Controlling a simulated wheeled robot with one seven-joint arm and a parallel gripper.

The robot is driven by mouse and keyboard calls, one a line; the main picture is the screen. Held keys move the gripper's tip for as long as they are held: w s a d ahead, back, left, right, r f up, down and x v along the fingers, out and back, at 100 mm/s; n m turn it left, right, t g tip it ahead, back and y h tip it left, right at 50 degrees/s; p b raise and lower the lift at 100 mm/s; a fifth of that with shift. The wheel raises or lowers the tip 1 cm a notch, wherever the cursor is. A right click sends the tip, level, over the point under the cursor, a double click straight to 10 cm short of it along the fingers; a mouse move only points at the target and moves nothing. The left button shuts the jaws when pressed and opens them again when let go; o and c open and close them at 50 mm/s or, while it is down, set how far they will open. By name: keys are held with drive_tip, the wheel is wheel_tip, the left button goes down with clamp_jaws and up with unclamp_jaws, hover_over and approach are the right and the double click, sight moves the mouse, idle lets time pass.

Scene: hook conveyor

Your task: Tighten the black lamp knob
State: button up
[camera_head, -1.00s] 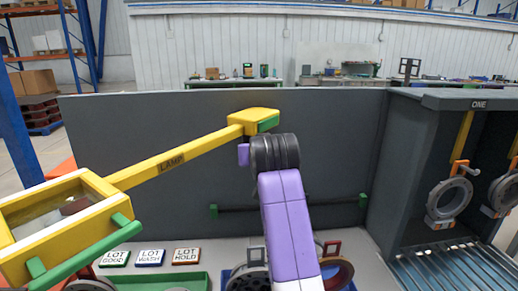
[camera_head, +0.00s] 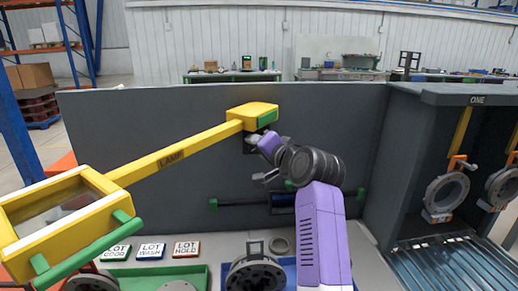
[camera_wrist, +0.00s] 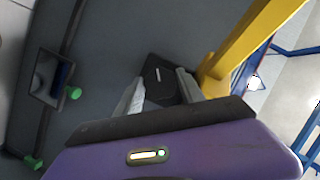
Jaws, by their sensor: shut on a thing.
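The black lamp knob (camera_wrist: 159,76) shows in the wrist view as a dark block with a pale line on its face, between my grey fingers. My gripper (camera_wrist: 161,90) is shut on it, one finger on each side. In the head view my gripper (camera_head: 252,141) is just below the yellow lamp bracket (camera_head: 252,114) on the dark panel; the knob is mostly hidden there. The yellow lamp arm (camera_head: 170,157), marked LAMP, runs down left from the bracket to the yellow-framed lamp head (camera_head: 60,221).
A dark rail with green ends (camera_head: 235,207) runs along the panel below. LOT GOOD, LOT WASH and LOT HOLD plates (camera_head: 151,251) lie on the bench, near a green tray (camera_head: 198,273) and a round hook part (camera_head: 254,275). A dark booth marked ONE (camera_head: 440,97) stands right.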

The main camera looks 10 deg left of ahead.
drive_tip(key=shift+f+m+y+b, duration=0.15)
drive_tip(key=shift+m+y, duration=0.3)
drive_tip(key=shift+m, duration=0.45)
drive_tip(key=shift+f+m+y+b, duration=0.1)
drive_tip(key=shift+m+y+b, duration=0.25)
drive_tip(key=shift+m, duration=0.55)
drive_tip(key=shift+r+t, duration=0.1)
drive_tip(key=shift+t, duration=0.2)
drive_tip(key=o, duration=1.4)
drive_tip(key=shift+c, duration=0.2)
drive_tip(key=v, duration=0.7)
drive_tip(key=shift+s+d+b, duration=0.25)
drive_tip(key=shift+s+b, duration=0.1)
drive_tip(key=shift+b, duration=0.1)
